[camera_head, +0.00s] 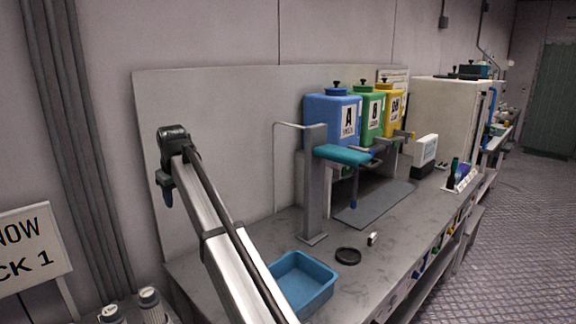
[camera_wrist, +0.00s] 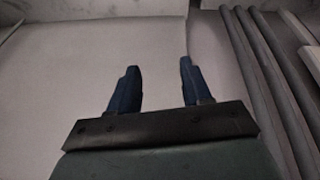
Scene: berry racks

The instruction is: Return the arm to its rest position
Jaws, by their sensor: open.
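My gripper (camera_wrist: 158,75) is open in the wrist view, with two dark blue fingers apart and nothing between them. Behind the fingers are a pale panel and wall. In the head view my arm reaches up from the bottom middle to the left, and its end with the gripper (camera_head: 166,197) hangs in front of the grey back panel (camera_head: 230,120), above the bench. The fingers are small there and partly hidden by the wrist.
A blue tray (camera_head: 325,297) sits on the grey bench (camera_head: 390,262) beside my arm. A black ring (camera_head: 348,256) and a small white item (camera_head: 372,239) lie nearby. Blue, green and yellow containers (camera_head: 333,117) stand behind. Dark pipes (camera_wrist: 262,70) run along the wall.

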